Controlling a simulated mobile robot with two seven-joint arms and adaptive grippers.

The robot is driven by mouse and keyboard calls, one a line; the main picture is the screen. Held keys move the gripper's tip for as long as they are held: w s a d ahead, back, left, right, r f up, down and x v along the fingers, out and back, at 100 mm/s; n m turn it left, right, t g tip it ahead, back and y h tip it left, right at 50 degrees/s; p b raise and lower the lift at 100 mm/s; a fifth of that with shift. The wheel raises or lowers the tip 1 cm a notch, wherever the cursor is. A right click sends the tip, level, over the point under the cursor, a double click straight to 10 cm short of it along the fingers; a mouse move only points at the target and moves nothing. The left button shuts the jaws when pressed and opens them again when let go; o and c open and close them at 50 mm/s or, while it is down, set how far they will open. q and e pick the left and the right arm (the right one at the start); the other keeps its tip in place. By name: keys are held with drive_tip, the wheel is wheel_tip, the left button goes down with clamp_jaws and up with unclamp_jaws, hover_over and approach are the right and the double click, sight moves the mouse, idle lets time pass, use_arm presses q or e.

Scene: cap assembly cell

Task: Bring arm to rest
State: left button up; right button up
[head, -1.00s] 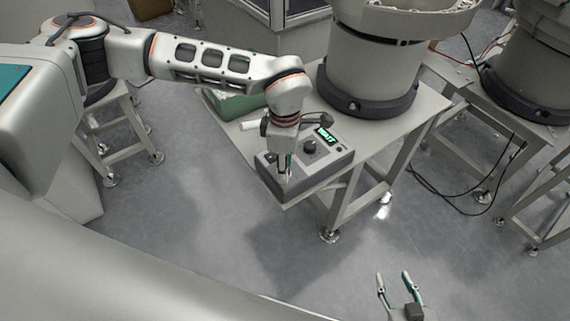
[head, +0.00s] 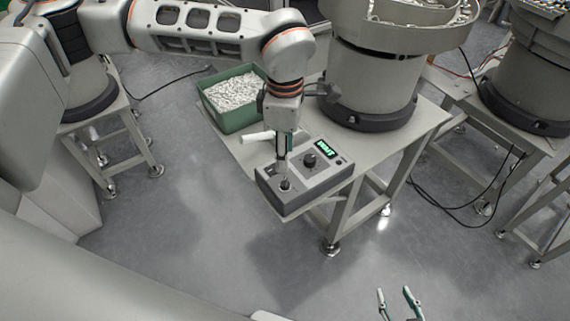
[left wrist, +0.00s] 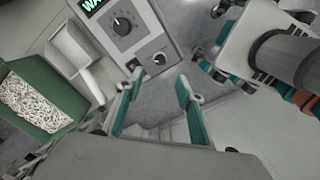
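My left gripper (head: 284,162) points down just above the grey control box (head: 322,182) at the table's front corner. In the left wrist view its two fingers (left wrist: 157,88) stand apart with nothing between them. The box has a lit green display (head: 325,147), a black dial (head: 309,161) and a small round knob (head: 285,185) below the left fingertips. In the left wrist view the small knob (left wrist: 160,58) shows beyond the fingers, clear of them. My right gripper (head: 395,293) is at the bottom edge of the head view, fingers spread and empty.
A green bin (head: 236,126) of small white pieces and a white scoop-like piece (left wrist: 72,48) sit beside the box on the table (head: 398,152). A large bowl feeder (head: 372,85) stands behind, a second one (head: 530,95) at right. Grey floor is open in front.

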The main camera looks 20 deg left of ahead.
use_arm(q)
drive_tip(key=shift+r, duration=0.9)
